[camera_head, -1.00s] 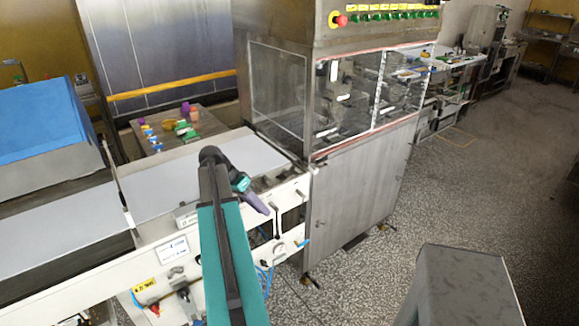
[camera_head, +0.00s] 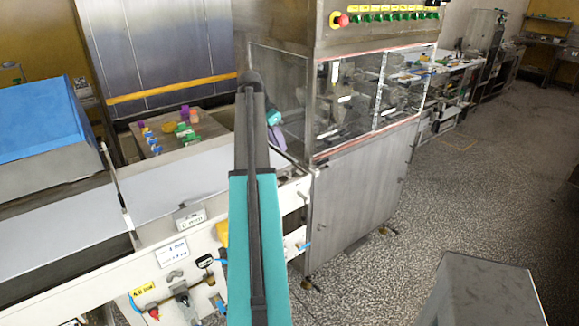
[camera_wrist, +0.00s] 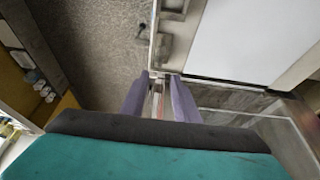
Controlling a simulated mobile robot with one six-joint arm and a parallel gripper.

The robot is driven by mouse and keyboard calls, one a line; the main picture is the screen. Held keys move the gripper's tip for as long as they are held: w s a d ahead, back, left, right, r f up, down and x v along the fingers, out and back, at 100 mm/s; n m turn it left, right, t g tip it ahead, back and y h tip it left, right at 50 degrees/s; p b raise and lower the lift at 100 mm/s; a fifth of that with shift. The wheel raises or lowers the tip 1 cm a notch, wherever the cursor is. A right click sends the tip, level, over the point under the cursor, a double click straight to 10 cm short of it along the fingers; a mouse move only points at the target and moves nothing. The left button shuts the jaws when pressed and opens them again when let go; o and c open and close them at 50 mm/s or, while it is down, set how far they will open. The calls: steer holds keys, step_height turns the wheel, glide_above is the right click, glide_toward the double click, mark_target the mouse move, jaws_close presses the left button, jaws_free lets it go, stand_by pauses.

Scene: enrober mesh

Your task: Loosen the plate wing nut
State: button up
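My gripper (camera_head: 279,140) shows in the head view as a purple tip partly behind my arm, near the corner where the conveyor meets the clear-walled machine. In the wrist view its two purple fingers (camera_wrist: 160,80) stand apart, with no object clearly held between them. A narrow metal rail and bracket (camera_wrist: 168,45) lie beyond the fingertips. I cannot make out the plate wing nut in either view; my arm hides part of the conveyor's front side.
The white conveyor belt (camera_head: 150,196) runs into the machine (camera_head: 360,190) with its clear guards. A table (camera_head: 208,128) with coloured items stands behind. The conveyor side carries a label (camera_head: 172,253) and small fittings. Speckled floor (camera_head: 400,250) is open at right.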

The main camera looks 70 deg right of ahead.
mark_target(290, 169)
steer(key=shift+w+f, duration=0.15)
steer(key=shift+p+x, duration=2.35)
steer(key=shift+x, duration=4.45)
